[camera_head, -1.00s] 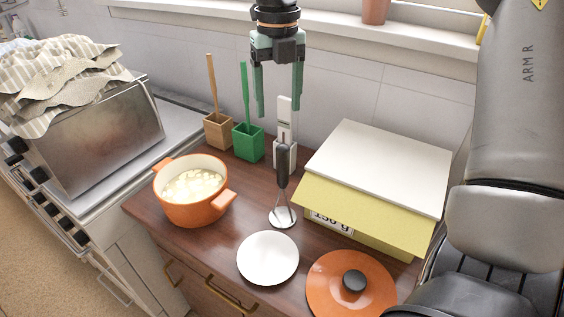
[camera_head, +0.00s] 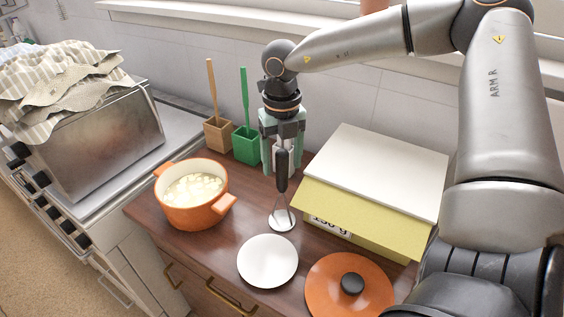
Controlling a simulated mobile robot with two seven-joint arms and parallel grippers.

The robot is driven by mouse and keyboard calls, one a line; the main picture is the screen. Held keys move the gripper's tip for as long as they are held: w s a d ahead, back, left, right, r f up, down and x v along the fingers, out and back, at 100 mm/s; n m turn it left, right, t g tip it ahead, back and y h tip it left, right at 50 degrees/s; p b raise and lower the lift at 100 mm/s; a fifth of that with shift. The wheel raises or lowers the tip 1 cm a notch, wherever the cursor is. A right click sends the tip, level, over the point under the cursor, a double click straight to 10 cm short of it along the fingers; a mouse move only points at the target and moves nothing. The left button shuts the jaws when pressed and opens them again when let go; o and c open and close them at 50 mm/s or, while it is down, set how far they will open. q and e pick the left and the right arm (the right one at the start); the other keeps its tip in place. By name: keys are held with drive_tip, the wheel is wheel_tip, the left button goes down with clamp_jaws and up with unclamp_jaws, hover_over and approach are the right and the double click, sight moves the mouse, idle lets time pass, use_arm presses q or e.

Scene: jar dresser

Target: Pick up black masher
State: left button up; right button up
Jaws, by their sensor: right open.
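The black masher (camera_head: 282,172) stands upright on the wooden dresser top, its black handle up and its metal head down on the wood. My right gripper (camera_head: 282,158) points down from above at the handle's upper end. Its green fingers are open, one to each side of the handle in the picture. The handle's top shows in front of the gripper, and I cannot tell whether it lies between the fingers or nearer to me. My left gripper is not in view.
An orange pot (camera_head: 190,218) of pale chunks stands left of the masher. Green (camera_head: 246,147) and brown (camera_head: 217,134) holders stand behind. A white plate (camera_head: 267,261) and orange lid (camera_head: 349,288) lie in front. A yellow box (camera_head: 374,220) with a white top is close on the right.

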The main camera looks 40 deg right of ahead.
clamp_jaws()
idle(0.6)
